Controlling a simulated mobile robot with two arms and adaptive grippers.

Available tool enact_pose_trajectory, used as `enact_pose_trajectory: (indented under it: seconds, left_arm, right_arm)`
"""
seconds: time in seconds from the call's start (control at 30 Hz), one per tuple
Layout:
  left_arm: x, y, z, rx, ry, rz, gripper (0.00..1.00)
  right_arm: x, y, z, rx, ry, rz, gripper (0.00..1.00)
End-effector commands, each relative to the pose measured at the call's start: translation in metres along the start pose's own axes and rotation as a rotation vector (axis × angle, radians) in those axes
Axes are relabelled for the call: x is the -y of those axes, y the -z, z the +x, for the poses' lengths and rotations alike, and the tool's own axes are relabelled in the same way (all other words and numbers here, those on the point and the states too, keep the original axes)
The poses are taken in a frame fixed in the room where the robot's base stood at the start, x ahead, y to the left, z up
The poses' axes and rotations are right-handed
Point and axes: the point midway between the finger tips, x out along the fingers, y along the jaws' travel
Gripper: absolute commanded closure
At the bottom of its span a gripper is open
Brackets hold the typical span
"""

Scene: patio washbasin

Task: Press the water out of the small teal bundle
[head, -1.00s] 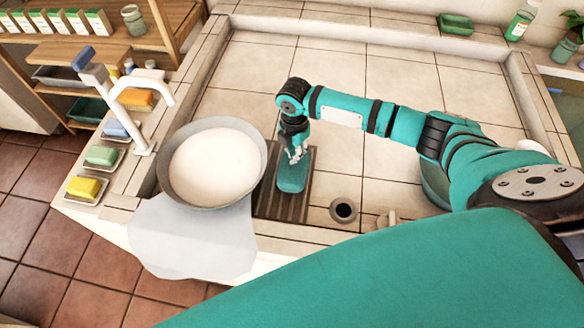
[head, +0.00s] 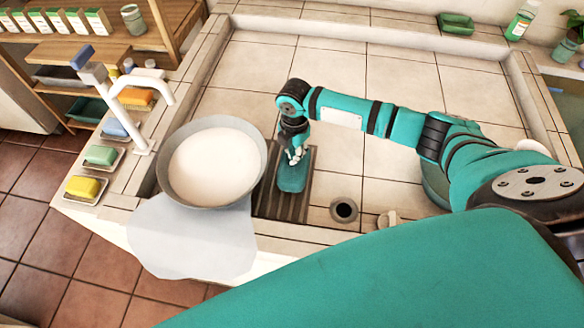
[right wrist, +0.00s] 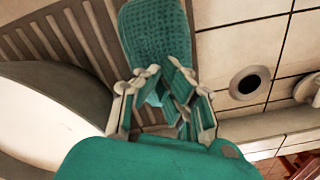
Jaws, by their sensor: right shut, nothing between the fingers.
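The small teal bundle (head: 292,180) lies on the dark slatted rack in the basin, to the right of the round grey bowl. My right gripper (head: 295,157) points down at the bundle with its fingers shut and nothing between them. In the right wrist view the bundle (right wrist: 157,38) shows its woven surface just past the fingertips (right wrist: 170,100), which hide part of it. I cannot tell whether the fingers touch it or press on it. My left gripper is not in view.
The grey bowl (head: 258,188) with white contents stands close left of the rack (head: 267,205). A drain hole (head: 344,210) and a small beige object (head: 387,219) are to the right. A white tap (head: 143,115) and several soaps line the left ledge. The tiled floor of the basin behind is clear.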

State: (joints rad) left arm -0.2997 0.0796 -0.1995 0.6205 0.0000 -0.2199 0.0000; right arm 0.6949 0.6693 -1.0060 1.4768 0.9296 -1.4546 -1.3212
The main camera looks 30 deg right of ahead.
Motion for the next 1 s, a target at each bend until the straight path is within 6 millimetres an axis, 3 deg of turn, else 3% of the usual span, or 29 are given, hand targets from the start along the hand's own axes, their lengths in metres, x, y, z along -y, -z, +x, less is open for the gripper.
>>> enact_pose_trajectory:
  seconds: [1.0]
  left_arm:
    - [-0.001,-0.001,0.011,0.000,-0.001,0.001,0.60]
  right_arm:
    - [0.000,0.000,0.020,0.000,0.000,0.000,1.00]
